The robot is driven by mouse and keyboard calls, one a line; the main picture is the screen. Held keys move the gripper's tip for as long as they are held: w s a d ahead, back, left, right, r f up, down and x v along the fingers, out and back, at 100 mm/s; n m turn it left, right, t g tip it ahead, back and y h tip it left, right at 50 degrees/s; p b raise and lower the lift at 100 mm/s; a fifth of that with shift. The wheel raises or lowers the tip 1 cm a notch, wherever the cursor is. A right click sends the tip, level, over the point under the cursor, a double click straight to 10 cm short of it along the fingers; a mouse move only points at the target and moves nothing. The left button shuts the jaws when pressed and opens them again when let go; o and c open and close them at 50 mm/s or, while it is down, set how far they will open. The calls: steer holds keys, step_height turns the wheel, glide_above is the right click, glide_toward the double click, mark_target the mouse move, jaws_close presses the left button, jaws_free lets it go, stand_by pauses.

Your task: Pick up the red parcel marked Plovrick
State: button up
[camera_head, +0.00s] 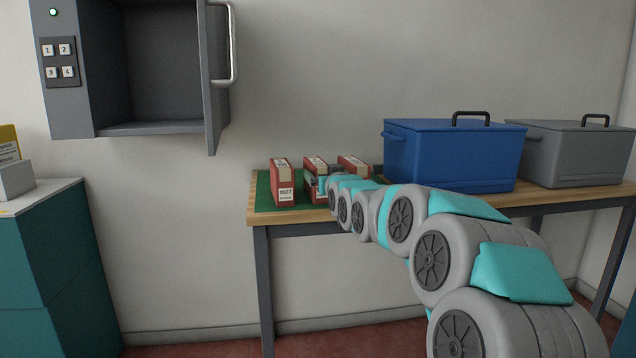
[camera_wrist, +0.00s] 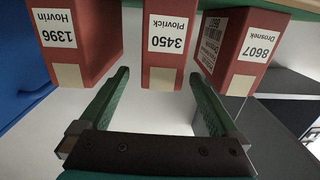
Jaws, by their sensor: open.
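The red parcel marked Plovrick 3450 (camera_wrist: 170,65) is the middle one of three in the wrist view. In the head view it is the middle red parcel (camera_head: 316,164), partly hidden by my gripper (camera_head: 319,184). In the wrist view my gripper (camera_wrist: 160,76) is open and empty. Its green fingertips lie to the two sides of the Plovrick parcel's near end, one by each gap to its neighbours. I cannot tell whether a finger touches it. The parcel stands upright on a green mat (camera_head: 263,190).
Red parcels marked Drosnek 8607 (camera_wrist: 247,50) and Hovrin 1396 (camera_wrist: 82,45) stand close on either side. A blue lidded box (camera_head: 455,158) and a grey one (camera_head: 575,155) share the wooden table (camera_head: 470,201). An open grey locker (camera_head: 165,65) hangs at upper left.

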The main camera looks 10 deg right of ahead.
mark_target(316, 161)
steer(key=shift+w+d+r, duration=0.1)
steer(key=shift+w+r, duration=0.35)
steer(key=shift+w, duration=0.05)
steer(key=shift+w+f, duration=0.2)
steer(key=shift+w, duration=0.5)
steer(key=shift+w+r, duration=0.15)
steer(key=shift+w, duration=0.45)
steer(key=w+p, duration=0.1)
steer(key=w, duration=0.1)
steer(key=w+a, duration=0.1)
steer(key=w, duration=0.1)
steer(key=shift+w+a+r+p, duration=0.1)
steer(key=shift+p, duration=0.3)
steer(key=shift+w, duration=0.3)
jaws_close()
